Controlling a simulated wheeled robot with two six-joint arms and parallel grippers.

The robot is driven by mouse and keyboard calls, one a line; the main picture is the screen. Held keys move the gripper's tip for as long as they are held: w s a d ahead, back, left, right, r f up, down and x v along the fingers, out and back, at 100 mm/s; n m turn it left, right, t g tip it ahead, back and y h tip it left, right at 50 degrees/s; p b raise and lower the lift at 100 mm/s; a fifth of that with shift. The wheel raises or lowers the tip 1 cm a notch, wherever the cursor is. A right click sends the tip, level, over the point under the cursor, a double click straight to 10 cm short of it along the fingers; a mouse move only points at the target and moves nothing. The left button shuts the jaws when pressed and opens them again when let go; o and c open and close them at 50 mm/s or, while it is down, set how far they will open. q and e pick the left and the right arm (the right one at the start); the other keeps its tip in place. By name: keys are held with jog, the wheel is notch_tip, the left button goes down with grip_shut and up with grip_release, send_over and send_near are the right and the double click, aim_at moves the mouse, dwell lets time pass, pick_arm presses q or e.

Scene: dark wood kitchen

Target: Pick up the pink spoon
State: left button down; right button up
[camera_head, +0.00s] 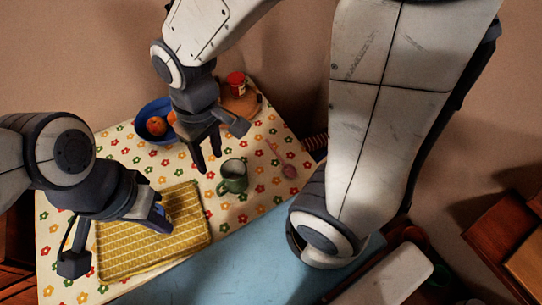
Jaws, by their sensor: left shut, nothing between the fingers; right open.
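The pink spoon (289,171) lies on the flowered tablecloth, right of the green mug (233,178). Its bowl end is toward the front and its thin handle runs back and left. My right gripper (208,162) is open and empty, fingers pointing down, behind and left of the mug and well apart from the spoon. My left gripper (157,219) is shut and empty over the yellow patterned mat (120,248), far left of the spoon.
A red-lidded jar (236,84) stands on a round wooden board (243,104) at the back. The blue surface (215,275) in front is clear. A wall rises behind.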

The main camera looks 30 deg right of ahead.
jog(key=w+d+f+m+b, duration=0.2)
jog(key=w+d+f+m, duration=0.1)
jog(key=w+d+f, duration=0.55)
jog(key=m, duration=0.2)
send_over(276, 152)
jog(key=shift+h, duration=0.3)
notch_tip(276, 152, down, 13)
jog(key=shift+w+f+b, duration=0.15)
jog(key=shift+f+b, duration=0.05)
jog(key=shift+b, duration=0.15)
jog(key=shift+s+f+p, duration=0.2)
jog(key=shift+f+p, duration=0.35)
jog(key=shift+f, duration=2.55)
grip_shut()
